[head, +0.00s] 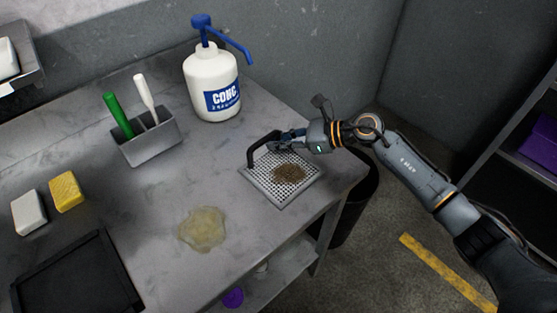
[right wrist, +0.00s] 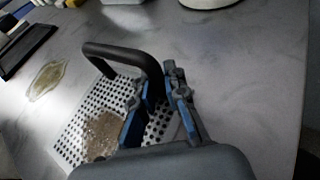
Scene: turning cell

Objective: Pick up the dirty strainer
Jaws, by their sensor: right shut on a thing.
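The dirty strainer (head: 266,181) is a square perforated metal plate with a black arched handle and a brown clump of dirt on it. It is at the right end of the grey table, and I cannot tell whether it touches the top. My right gripper (head: 280,140) is shut on the strainer at its handle side, and the exact contact is partly hidden. My left gripper is not in view.
On the table (head: 150,190) are a white pump bottle (head: 208,90), a grey holder (head: 150,143) with two handled tools, a yellow sponge (head: 66,191), a white block (head: 29,212), a dark tray (head: 80,280) and a yellowish puddle (head: 203,229). A black bin (head: 352,214) stands beside the table's right end.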

